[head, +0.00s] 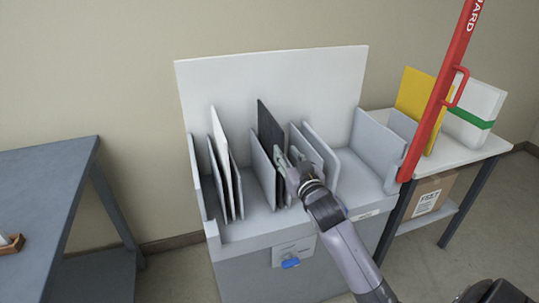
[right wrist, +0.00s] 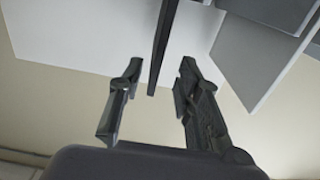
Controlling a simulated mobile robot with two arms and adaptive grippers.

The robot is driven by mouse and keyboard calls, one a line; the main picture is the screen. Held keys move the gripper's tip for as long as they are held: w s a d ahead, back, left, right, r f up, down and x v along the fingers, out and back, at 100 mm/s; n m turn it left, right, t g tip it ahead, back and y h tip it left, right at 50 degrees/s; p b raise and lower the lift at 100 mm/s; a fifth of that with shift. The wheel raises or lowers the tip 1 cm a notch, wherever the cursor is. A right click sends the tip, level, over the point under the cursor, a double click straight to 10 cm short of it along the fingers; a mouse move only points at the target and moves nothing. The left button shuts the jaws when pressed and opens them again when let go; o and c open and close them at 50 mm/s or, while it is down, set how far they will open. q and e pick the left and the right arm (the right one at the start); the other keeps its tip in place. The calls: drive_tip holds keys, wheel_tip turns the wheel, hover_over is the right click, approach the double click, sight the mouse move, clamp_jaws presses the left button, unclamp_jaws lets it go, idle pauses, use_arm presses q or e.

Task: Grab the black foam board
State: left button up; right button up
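The black foam board (head: 270,131) stands upright in the grey rack, between grey divider panels. In the right wrist view the board (right wrist: 161,45) shows edge-on as a thin dark strip. My right gripper (head: 289,158) is at the board's right side in the head view. In the right wrist view its two fingers (right wrist: 156,88) are apart, one on each side of the board's edge, with gaps visible on both sides. My left gripper is not in view.
The grey rack (head: 240,232) also holds white and grey boards (head: 219,140) at left. A red guard bar (head: 440,90) rises at its right. A side table (head: 462,152) holds a yellow board (head: 412,92) and a white, green-banded pack (head: 476,112). A blue-grey table (head: 45,180) stands left.

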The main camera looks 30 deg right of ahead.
sight(274, 137)
drive_tip(key=x, duration=0.6)
drive_tip(key=shift+w, duration=0.1)
drive_tip(key=shift+f+x, duration=0.2)
drive_tip(key=shift+x, duration=1.25)
drive_tip(key=shift+f+x, duration=0.2)
drive_tip(key=shift+x, duration=1.2)
drive_tip(key=shift+c, duration=0.6)
clamp_jaws()
